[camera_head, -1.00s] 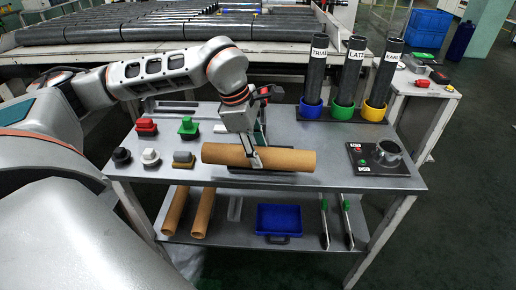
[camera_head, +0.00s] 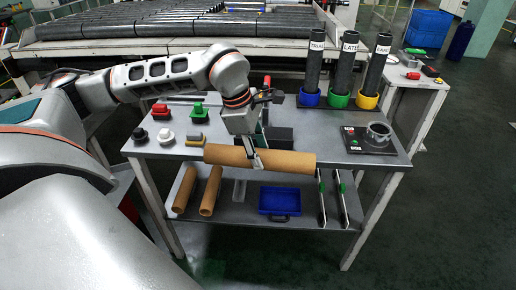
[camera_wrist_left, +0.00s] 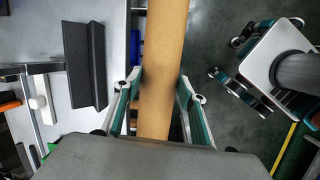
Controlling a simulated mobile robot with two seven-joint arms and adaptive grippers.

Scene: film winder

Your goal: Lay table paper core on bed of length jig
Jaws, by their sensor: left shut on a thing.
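The table paper core is a brown cardboard tube (camera_head: 290,162), lying crosswise at the table's front edge in the head view. My left gripper (camera_head: 257,160) is shut around its middle. In the wrist view the core (camera_wrist_left: 163,70) runs between the two fingers (camera_wrist_left: 160,98), beyond the table edge and apart from the jig. The length jig's bed looks like the black angled channel (camera_wrist_left: 85,65) on the table in the wrist view. In the head view its dark top (camera_head: 280,134) shows behind the core, partly hidden by it and my gripper.
Three labelled dark tubes (camera_head: 347,68) stand in coloured cups at the back right. A black plate with a metal ring (camera_head: 379,131) is at the right. Red, green, black, white and grey-yellow pieces (camera_head: 165,137) stand at the left. The lower shelf holds two brown tubes (camera_head: 210,190) and a blue tray (camera_head: 278,202).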

